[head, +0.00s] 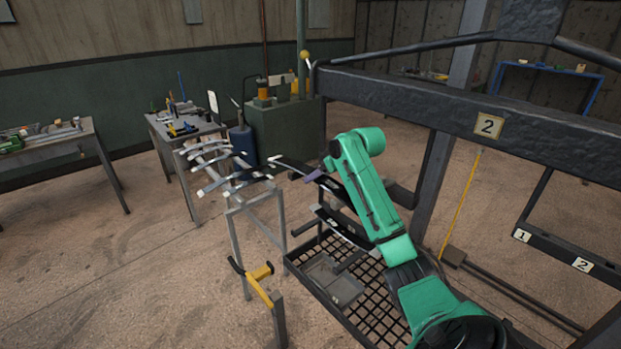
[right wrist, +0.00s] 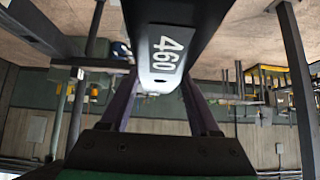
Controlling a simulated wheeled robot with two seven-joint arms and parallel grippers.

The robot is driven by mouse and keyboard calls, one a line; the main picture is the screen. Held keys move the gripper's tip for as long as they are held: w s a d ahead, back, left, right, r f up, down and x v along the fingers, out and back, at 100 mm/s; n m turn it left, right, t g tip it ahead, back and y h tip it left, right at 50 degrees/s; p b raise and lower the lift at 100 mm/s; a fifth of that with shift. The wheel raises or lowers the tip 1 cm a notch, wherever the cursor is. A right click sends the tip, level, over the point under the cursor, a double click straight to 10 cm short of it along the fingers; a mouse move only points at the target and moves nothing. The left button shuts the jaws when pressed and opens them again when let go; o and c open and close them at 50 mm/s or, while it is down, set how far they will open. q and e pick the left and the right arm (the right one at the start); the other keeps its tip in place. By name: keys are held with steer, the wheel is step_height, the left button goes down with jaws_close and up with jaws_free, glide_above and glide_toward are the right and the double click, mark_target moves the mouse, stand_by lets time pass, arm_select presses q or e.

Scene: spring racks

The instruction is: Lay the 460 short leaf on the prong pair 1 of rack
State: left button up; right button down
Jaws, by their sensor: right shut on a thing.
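My right gripper (head: 318,174), with purple fingers, is shut on the 460 short leaf. In the right wrist view the dark leaf (right wrist: 180,20) lies between the fingers, with a white 460 label on it. In the head view the held leaf (head: 292,167) shows as a dark bar with a bright end, raised above the floor; my green arm hides part of it. The dark rack frame (head: 400,101) stands at the right, with a 2 plate on its upper beam and 1 and 2 plates on a lower bar. I cannot make out which prongs are pair 1. My left gripper is not in view.
Another dark curved leaf (head: 342,228) sits below the gripper, above a black mesh tray (head: 376,306). A grey stand (head: 240,220) bears several pale leaves to the left. A yellow-topped post (head: 262,284) stands in front. Open floor lies at left.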

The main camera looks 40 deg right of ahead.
mark_target(328, 177)
steer(key=shift+d+r, duration=0.25)
steer(key=shift+d, duration=0.3)
steer(key=shift+d+f+b, duration=0.7)
steer(key=shift+d+f, duration=0.6)
steer(key=shift+f, duration=0.15)
